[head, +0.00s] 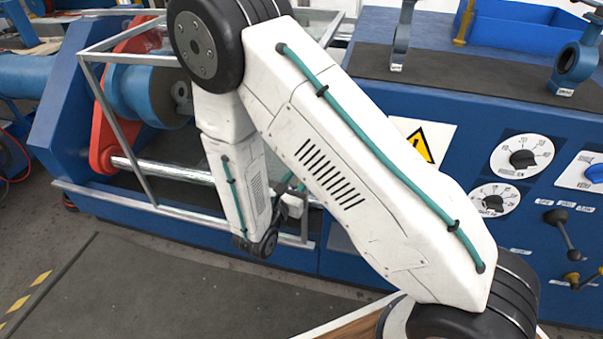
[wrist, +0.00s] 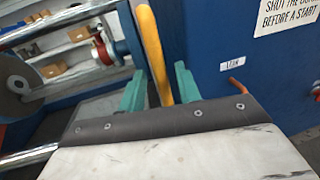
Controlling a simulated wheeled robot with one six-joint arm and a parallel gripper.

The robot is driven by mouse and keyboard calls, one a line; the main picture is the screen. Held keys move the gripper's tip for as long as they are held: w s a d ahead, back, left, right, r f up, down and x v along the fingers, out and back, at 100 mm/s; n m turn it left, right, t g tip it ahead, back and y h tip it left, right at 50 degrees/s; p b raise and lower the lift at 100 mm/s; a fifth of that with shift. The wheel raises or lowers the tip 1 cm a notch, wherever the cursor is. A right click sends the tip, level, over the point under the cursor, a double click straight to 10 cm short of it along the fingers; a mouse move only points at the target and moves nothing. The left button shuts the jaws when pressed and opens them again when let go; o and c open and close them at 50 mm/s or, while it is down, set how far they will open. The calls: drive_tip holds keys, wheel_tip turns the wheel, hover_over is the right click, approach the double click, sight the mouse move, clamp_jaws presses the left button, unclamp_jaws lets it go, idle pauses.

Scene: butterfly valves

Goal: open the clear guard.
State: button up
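The clear guard (head: 117,132) is a box of grey metal bars with see-through panels in the head view. It stands over a red plate and blue rollers, and its right part is hidden behind my arm. A yellow bar (wrist: 154,55), which looks like a handle, runs down between my fingers in the wrist view. My gripper (wrist: 160,88) has its two teal fingers on either side of this bar. A gap shows on the left of the bar; the right finger is very close to it. In the head view my gripper is mostly hidden by my arm.
A blue panel with dials (head: 522,157) and a black lever (head: 562,232) stands to the right. A red hook-like part (wrist: 238,86) sticks out from the blue wall right of my fingers. Open floor (head: 150,290) lies in front of the machine.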

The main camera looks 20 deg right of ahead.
drive_tip(key=shift+x, duration=1.3)
clamp_jaws()
